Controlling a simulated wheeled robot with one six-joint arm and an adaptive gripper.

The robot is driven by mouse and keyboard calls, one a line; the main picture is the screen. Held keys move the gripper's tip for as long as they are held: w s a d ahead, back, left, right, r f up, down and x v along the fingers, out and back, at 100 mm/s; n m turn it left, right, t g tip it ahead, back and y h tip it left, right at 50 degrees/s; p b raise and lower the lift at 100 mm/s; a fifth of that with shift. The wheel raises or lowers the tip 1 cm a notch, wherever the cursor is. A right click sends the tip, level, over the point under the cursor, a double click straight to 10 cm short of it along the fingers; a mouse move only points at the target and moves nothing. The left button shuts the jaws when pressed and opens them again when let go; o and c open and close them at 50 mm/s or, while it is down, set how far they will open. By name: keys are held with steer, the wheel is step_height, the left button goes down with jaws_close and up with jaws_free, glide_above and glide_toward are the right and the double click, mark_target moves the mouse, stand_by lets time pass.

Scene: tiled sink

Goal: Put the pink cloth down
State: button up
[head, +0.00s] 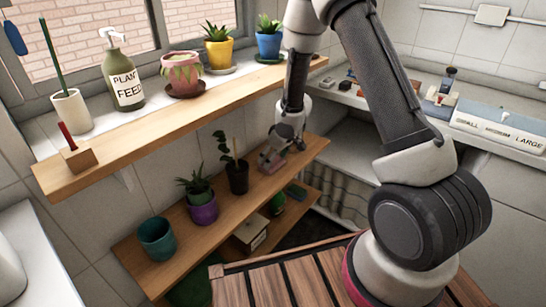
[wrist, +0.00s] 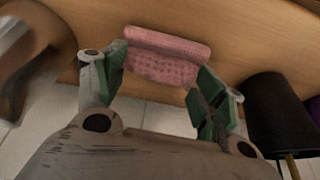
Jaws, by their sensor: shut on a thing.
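The pink cloth (wrist: 165,55) is a folded, textured piece between my gripper's green-padded fingers (wrist: 158,72) in the wrist view. My gripper is shut on it. Behind the cloth is the wooden surface of the middle shelf (wrist: 250,35). In the head view my gripper (head: 276,150) is low over the right part of this shelf (head: 300,160), with a small bit of the pink cloth (head: 269,160) showing below it. I cannot tell whether the cloth touches the wood.
A dark pot with a plant (head: 238,178) stands just left of my gripper; its black side (wrist: 280,110) shows in the wrist view. A purple pot (head: 203,208) and a teal pot (head: 157,238) stand farther left. The upper shelf (head: 150,135) overhangs behind.

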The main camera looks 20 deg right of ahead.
steer(key=shift+f, duration=0.15)
steer(key=o, duration=0.9)
steer(key=v, duration=1.2)
